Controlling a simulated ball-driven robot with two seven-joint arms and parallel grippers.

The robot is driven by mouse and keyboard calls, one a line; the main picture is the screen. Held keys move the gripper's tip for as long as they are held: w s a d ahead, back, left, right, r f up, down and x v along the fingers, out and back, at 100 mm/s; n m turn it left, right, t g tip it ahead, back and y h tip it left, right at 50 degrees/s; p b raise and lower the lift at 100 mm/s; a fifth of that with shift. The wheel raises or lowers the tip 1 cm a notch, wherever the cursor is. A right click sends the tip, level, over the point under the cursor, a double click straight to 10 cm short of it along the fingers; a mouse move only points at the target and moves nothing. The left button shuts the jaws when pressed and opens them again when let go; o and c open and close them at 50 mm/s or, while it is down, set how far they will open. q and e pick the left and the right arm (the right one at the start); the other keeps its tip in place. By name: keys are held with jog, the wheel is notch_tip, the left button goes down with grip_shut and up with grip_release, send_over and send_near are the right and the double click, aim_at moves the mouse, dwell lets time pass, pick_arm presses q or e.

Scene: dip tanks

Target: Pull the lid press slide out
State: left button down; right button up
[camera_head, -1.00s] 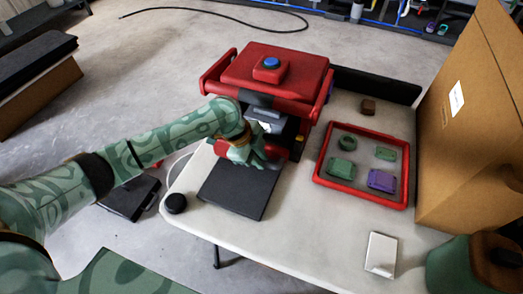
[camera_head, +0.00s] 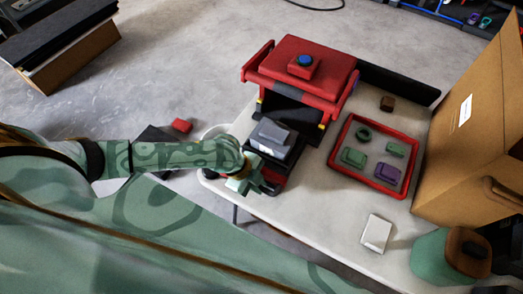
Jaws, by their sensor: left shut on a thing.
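The lid press (camera_head: 305,72) is a red frame with a blue button on top, standing on the white table. Its dark slide (camera_head: 290,157) sticks out of the front opening, towards me, and carries a grey block (camera_head: 268,137). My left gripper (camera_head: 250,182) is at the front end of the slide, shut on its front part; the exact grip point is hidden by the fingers.
A red tray (camera_head: 341,169) with green and purple pieces stands right of the press. The table's front right area is mostly clear.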

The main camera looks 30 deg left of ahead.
pick_arm(q)
jog(key=shift+s, duration=0.1)
jog(key=c, duration=1.4)
grip_release()
jog(key=shift+o, duration=0.2)
jog(key=p+v, duration=0.4)
jog(key=v, duration=1.2)
jog(key=shift+r, duration=0.15)
